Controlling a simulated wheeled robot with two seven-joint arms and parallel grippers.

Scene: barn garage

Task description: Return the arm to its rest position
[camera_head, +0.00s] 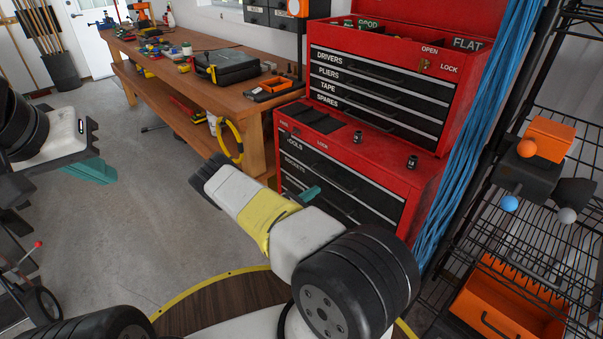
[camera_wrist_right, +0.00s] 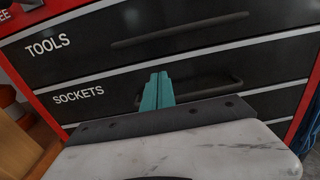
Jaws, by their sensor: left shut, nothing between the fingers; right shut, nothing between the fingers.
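My right arm (camera_head: 262,213) reaches across the middle of the head view. Its gripper (camera_head: 309,194) has teal fingers and points at the front of the red tool chest (camera_head: 425,177). In the right wrist view the gripper (camera_wrist_right: 157,90) is shut and empty, its fingers together in front of the SOCKETS drawer (camera_wrist_right: 110,95). I cannot tell whether the fingertips touch the drawer. My left gripper (camera_head: 98,171), also teal, is at the left side of the head view, shut and empty above the bare floor.
A wooden workbench (camera_head: 180,75) with tools and a black case (camera_head: 226,66) stands behind. Blue cables (camera_head: 480,130) hang right of the chest. A black wire rack (camera_head: 560,240) with an orange bin (camera_head: 505,305) stands at the right.

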